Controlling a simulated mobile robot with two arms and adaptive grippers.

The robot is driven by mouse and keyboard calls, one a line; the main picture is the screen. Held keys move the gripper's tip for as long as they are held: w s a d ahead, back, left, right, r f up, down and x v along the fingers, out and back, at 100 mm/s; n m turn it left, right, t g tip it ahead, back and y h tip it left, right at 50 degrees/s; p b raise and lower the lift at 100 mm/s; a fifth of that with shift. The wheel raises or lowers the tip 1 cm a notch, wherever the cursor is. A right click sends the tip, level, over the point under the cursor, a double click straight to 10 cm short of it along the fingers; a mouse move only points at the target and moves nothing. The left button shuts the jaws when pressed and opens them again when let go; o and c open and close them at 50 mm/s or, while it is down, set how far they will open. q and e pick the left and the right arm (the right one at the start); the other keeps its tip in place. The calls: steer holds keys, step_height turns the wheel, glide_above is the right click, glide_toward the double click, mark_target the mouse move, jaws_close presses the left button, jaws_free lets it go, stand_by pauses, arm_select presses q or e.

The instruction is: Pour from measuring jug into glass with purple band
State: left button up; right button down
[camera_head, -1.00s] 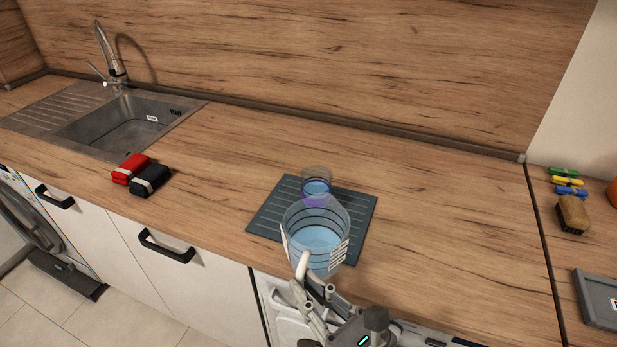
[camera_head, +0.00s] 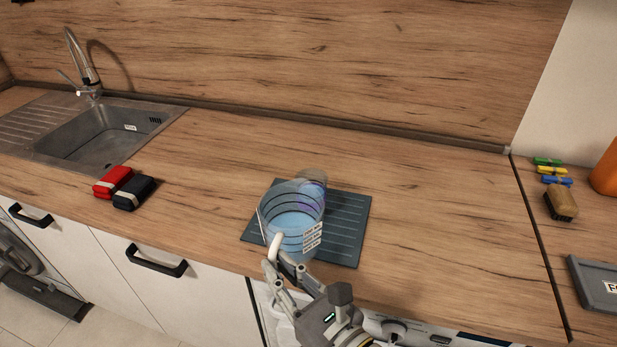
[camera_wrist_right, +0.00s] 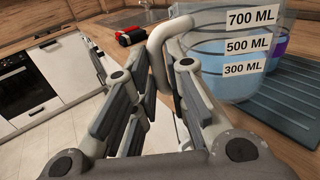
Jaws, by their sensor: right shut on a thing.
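The clear measuring jug (camera_head: 268,222), holding pale blue liquid, is in front of and partly over the glass with purple band (camera_head: 314,178) in the head view. My right gripper (camera_head: 279,262) is shut on the jug's white handle. In the right wrist view the jug (camera_wrist_right: 208,50) shows its 300, 500 and 700 ML labels, and the handle comes down between the fingers (camera_wrist_right: 160,75). The glass stands on the dark ribbed mat (camera_head: 348,228), mostly hidden behind the jug; its purple edge (camera_wrist_right: 280,42) shows at the far right of the wrist view. My left gripper is out of view.
A red and a black folded cloth (camera_head: 132,193) lie to the left, near the sink (camera_head: 100,135). On the right are a brush (camera_head: 561,204), several coloured clips (camera_head: 552,171) and a grey tray (camera_head: 590,290). The counter right of the mat is clear.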

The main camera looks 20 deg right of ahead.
steer(key=w+d+r+m+g+p, duration=0.2)
steer(key=w+r+p, duration=0.1)
steer(key=r+p, duration=0.3)
steer(key=w+d+r+m+g+p, duration=0.2)
steer(key=w+r+m+p, duration=0.1)
steer(key=r+p, duration=0.4)
steer(key=shift+r+p, duration=0.2)
steer(key=shift+p, duration=0.2)
steer(key=shift+g, duration=0.3)
steer(key=shift+w+d+r+m, duration=0.1)
steer(key=shift+w+d+m, duration=0.05)
steer(key=shift+w+m, duration=0.15)
steer(key=shift+s+r+p, duration=0.1)
steer(key=shift+p, duration=0.2)
